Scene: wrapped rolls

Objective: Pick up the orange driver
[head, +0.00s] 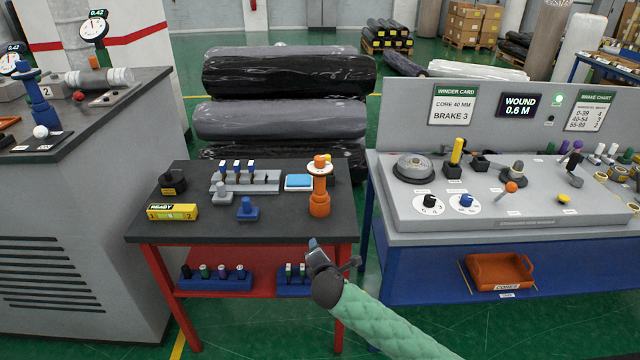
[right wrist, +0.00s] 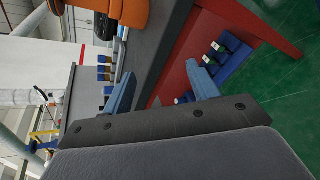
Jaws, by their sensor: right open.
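The orange driver (head: 319,191) stands upright near the right edge of the dark-topped table (head: 260,225), with a pale disc around its upper part. In the right wrist view an orange piece that looks like the driver (right wrist: 126,10) is cut off by the top edge. My right gripper (head: 314,245) is in front of the table's front right corner, nearer to me than the driver and apart from it. In the right wrist view its two blue fingers (right wrist: 163,90) are spread with nothing held between them. My left gripper is in neither view.
Blue and grey pieces (head: 247,207), a rack (head: 245,182), a yellow READY box (head: 172,212) and a blue-topped box (head: 299,182) share the tabletop. A red lower shelf (head: 225,283) holds small racks. A grey control console (head: 500,215) stands to the right across a gap.

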